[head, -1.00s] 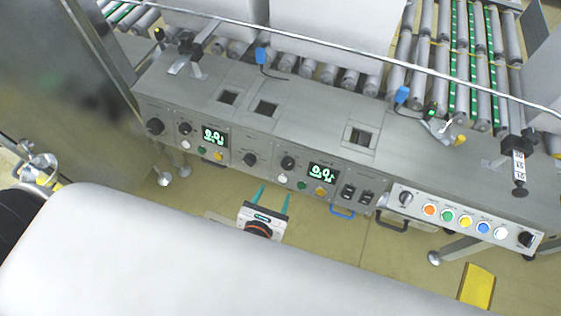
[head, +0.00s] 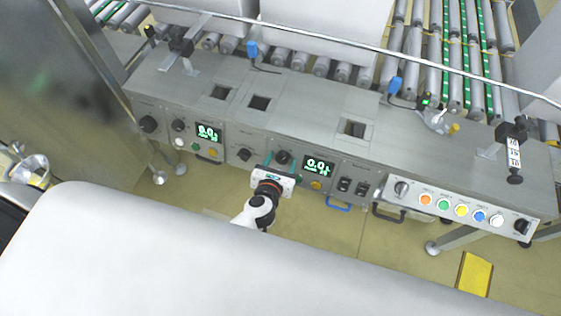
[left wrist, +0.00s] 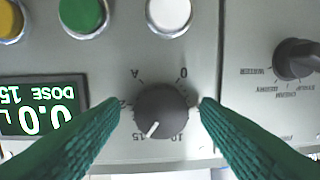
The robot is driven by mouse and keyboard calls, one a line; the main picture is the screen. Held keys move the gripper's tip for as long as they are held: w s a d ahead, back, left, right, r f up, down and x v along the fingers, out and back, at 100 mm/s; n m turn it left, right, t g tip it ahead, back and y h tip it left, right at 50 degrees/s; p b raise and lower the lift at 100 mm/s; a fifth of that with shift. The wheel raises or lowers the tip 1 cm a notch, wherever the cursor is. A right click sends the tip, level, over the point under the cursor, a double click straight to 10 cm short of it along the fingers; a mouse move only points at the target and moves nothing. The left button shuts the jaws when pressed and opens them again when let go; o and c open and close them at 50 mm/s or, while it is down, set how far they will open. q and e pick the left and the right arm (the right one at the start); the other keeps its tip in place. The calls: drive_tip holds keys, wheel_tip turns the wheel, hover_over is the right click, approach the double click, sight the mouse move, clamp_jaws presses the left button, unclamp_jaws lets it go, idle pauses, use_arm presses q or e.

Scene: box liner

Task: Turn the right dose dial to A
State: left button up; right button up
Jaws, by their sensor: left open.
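The right dose dial (head: 283,157) is a dark round knob on the front panel, left of the right green display (head: 318,166). In the left wrist view the dial (left wrist: 160,112) appears upside down, with its white pointer line towards the 15 mark. The A mark (left wrist: 136,73) is on the opposite side of the knob. The display there (left wrist: 40,108) reads DOSE 15 and 0.0. My left gripper (head: 281,159) is open, its green fingers (left wrist: 160,104) on either side of the dial, with no clear contact. My right gripper is out of view.
White (left wrist: 169,14), green (left wrist: 84,13) and yellow (left wrist: 10,20) buttons sit close to the dial. A dark selector knob (head: 245,154) is to its left. A blue handle (head: 339,206) sticks out below the panel. A pale rounded surface (head: 150,255) fills the foreground.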

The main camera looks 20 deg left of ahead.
use_arm(q)
drive_tip(key=c, duration=1)
